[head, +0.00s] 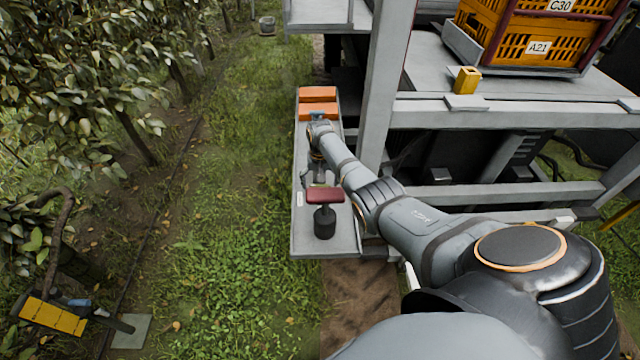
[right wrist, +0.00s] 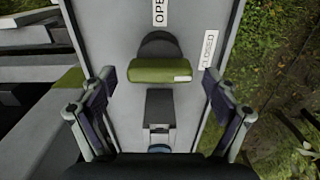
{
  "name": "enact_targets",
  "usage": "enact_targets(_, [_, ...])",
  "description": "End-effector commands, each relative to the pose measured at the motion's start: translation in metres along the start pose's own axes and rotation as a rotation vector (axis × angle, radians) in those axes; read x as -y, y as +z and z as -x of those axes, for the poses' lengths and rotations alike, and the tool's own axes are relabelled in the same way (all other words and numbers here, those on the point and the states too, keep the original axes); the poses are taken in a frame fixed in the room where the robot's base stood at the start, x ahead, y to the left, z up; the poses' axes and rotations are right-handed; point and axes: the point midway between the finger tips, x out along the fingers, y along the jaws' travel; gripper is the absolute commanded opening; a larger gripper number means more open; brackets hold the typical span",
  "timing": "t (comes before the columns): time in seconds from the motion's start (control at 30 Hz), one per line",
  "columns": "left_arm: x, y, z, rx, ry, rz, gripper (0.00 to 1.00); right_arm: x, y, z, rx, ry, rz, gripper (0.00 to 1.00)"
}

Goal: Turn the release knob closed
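A knob with a green bar handle (right wrist: 160,71) sits on a grey panel in the right wrist view. Its bar lies crosswise, with a small white mark at its right end. An OPEN label (right wrist: 159,12) is above it and a CLOSED label (right wrist: 208,49) is to its upper right. My right gripper (right wrist: 160,80) is open, its fingers apart on either side of the green bar and seemingly not touching it. In the head view my right gripper (head: 317,172) is small and reaches down to the panel; the green knob is mostly hidden there. My left gripper is out of view.
Orange blocks (head: 318,103) sit at the panel's far end. A grey frame post (head: 383,85) rises beside my right arm. Open grass lies left.

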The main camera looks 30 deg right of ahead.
Motion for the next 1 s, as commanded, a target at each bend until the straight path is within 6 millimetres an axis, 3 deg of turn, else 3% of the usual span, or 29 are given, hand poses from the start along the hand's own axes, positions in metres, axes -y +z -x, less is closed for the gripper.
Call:
enact_targets(0.37, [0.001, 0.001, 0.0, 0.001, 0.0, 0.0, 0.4, 0.0, 0.0, 0.006, 0.0, 0.0, 0.001, 0.91])
enact_targets(0.8, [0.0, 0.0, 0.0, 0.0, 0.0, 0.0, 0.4, 0.0, 0.0, 0.101, -0.002, 0.0, 0.001, 0.91])
enact_targets(1.0, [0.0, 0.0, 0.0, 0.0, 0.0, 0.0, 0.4, 0.0, 0.0, 0.118, 0.002, 0.0, 0.0, 0.91])
